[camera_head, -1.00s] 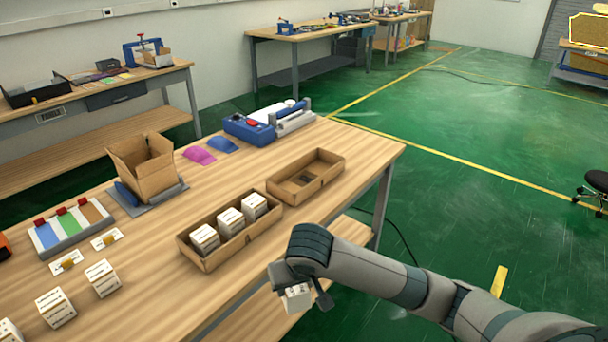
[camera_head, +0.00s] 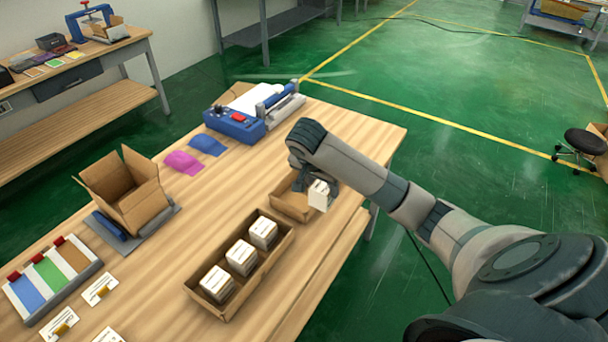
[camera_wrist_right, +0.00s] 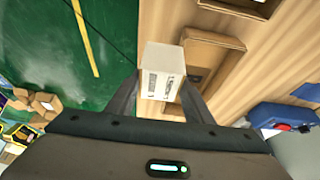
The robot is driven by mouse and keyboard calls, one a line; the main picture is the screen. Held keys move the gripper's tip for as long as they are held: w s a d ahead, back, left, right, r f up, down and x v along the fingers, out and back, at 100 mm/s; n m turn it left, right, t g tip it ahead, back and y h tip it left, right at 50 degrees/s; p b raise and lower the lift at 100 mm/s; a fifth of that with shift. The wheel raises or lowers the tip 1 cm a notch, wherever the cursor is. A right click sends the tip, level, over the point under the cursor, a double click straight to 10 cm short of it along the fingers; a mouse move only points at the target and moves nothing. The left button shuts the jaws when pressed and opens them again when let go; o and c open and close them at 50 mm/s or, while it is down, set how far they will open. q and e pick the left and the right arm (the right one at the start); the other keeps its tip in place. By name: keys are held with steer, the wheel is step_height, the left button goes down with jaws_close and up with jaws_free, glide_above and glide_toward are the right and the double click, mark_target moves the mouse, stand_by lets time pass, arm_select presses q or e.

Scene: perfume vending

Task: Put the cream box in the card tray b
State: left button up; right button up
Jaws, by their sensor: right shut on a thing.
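My right gripper (camera_head: 312,184) is shut on a white-cream box (camera_head: 319,195) with dark print. In the right wrist view the box (camera_wrist_right: 162,72) sits between the two fingers (camera_wrist_right: 160,98). The gripper holds it above the right part of a small cardboard tray (camera_head: 284,207), which my arm partly covers. This tray also shows in the right wrist view (camera_wrist_right: 215,42), beside and behind the box. I cannot read a letter on the tray. A longer cardboard tray (camera_head: 198,297) nearer the front holds three similar boxes in a row. My left gripper is not in view.
An open cardboard carton (camera_head: 127,193) stands on the left of the table. A blue and white machine (camera_head: 237,122) stands at the back, near pink and blue sheets (camera_head: 183,162). A colour-striped holder (camera_head: 52,280) lies at front left.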

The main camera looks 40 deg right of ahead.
steer(key=shift+w+d, duration=0.15)
steer(key=shift+w, duration=0.05)
steer(key=shift+s+r, duration=0.1)
steer(key=shift+s, duration=0.1)
steer(key=w+a+f, duration=0.1)
steer(key=w+f, duration=0.6)
steer(key=w, duration=0.4)
steer(key=shift+w+a, duration=0.15)
steer(key=shift+w, duration=0.25)
step_height(320, 180, down, 4)
steer(key=shift+s+r+p, duration=0.1)
steer(key=shift+r+p, duration=0.15)
steer(key=shift+p, duration=0.4)
steer(key=shift+f, duration=0.25)
